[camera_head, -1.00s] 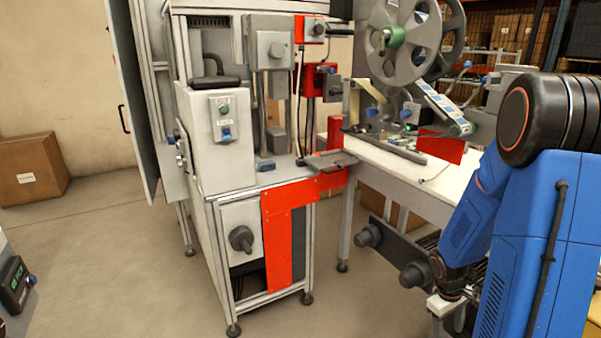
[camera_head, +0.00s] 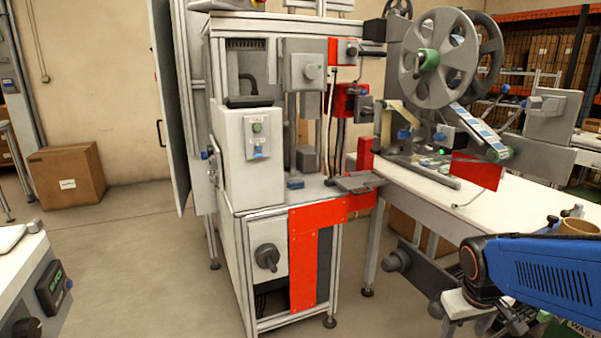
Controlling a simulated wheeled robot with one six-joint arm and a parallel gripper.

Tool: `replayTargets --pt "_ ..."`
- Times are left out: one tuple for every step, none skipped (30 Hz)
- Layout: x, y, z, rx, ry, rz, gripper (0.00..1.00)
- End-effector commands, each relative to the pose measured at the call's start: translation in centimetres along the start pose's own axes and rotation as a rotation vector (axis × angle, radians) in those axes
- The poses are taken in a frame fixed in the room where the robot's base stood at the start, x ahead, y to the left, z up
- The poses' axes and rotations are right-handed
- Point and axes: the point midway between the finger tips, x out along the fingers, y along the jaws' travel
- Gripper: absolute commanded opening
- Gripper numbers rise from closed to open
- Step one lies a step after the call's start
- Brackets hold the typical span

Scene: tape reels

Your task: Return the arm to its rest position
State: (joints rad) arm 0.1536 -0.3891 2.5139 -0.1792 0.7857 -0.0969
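My arm is blue with dark joints and reaches in from the right edge, low in the picture. It lies nearly level, in front of the white table. A dark rounded joint with an orange ring is at its left end. My gripper is not clearly visible, so whether it holds anything cannot be seen. Large grey tape reels (camera_head: 428,82) with a green hub stand upright on the labelling machine at the upper right, well above and behind my arm.
A grey and red machine frame (camera_head: 318,262) stands in the middle. The white table (camera_head: 440,200) runs from it to the right, close to my arm. A cardboard box (camera_head: 66,176) lies on the floor at left. Another device (camera_head: 52,288) is at lower left. The floor between is clear.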

Motion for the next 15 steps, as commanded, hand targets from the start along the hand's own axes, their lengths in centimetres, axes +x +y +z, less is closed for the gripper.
replayTargets --pt "-1.2 -0.7 0.4 0.008 0.023 -0.008 0.55" --pt "-1.8 -1.0 0.7 0.013 0.035 -0.013 0.55" --pt "-2.6 -1.5 1.0 0.02 0.049 -0.021 0.55" --pt "-3.2 -1.9 1.3 0.025 0.058 -0.027 0.55" --pt "-3.8 -2.2 1.6 0.029 0.07 -0.033 0.55" --pt "-4.5 -2.7 2.0 0.037 0.084 -0.042 0.55" --pt "-5.0 -3.1 2.4 0.042 0.093 -0.05 0.55" --pt "-5.6 -3.4 2.7 0.046 0.104 -0.057 0.55" --pt "-6.3 -3.9 3.2 0.051 0.118 -0.067 0.55" --pt "-6.8 -4.2 3.6 0.056 0.127 -0.076 0.55" --pt "-7.3 -4.6 3.9 0.059 0.136 -0.084 0.55" --pt "-7.9 -5.0 4.4 0.064 0.149 -0.094 0.55" --pt "-8.3 -5.3 4.8 0.068 0.157 -0.102 0.55" --pt "-8.7 -5.6 5.1 0.071 0.164 -0.11 0.55" --pt "-9.1 -5.9 5.5 0.074 0.174 -0.119 0.55"
